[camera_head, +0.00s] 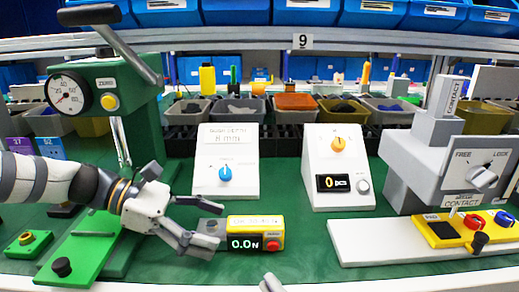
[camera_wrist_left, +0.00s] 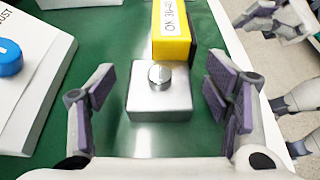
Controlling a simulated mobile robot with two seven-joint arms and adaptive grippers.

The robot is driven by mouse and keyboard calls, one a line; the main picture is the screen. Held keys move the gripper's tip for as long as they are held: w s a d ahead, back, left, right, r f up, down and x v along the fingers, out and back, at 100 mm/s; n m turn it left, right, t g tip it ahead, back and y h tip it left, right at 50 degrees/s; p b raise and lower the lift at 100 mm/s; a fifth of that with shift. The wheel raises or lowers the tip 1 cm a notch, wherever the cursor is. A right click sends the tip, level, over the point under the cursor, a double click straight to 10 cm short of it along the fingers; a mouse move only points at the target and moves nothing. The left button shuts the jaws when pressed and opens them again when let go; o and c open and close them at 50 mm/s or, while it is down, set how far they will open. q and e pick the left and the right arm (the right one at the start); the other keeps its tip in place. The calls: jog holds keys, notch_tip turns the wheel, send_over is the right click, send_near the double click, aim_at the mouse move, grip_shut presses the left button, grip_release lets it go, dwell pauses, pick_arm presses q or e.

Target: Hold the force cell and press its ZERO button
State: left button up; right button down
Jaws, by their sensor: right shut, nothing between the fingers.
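The force cell is a yellow box (camera_head: 241,224) with a green "0.0 N" display (camera_head: 244,244) and a red button (camera_head: 272,246) on its front. A grey metal block (camera_wrist_left: 158,104) with a round stud on top sits at its left end. The yellow box shows in the left wrist view (camera_wrist_left: 170,45) too. My left gripper (camera_head: 202,225) is open, its purple-padded fingers (camera_wrist_left: 155,95) on either side of the metal block, with gaps on both sides. My right gripper (camera_wrist_left: 262,18) is shut and empty; only a tip (camera_head: 270,284) shows at the head view's bottom edge.
Behind stand a white dial box with a blue knob (camera_head: 225,174) and another with an orange knob (camera_head: 338,144). A green gauge press (camera_head: 110,85) is at left. A grey FREE/LOCK stand (camera_head: 430,150) and a yellow switch panel (camera_head: 465,228) are at right. Green mat is clear in front.

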pick_arm(q)
jog(key=v, duration=1.2)
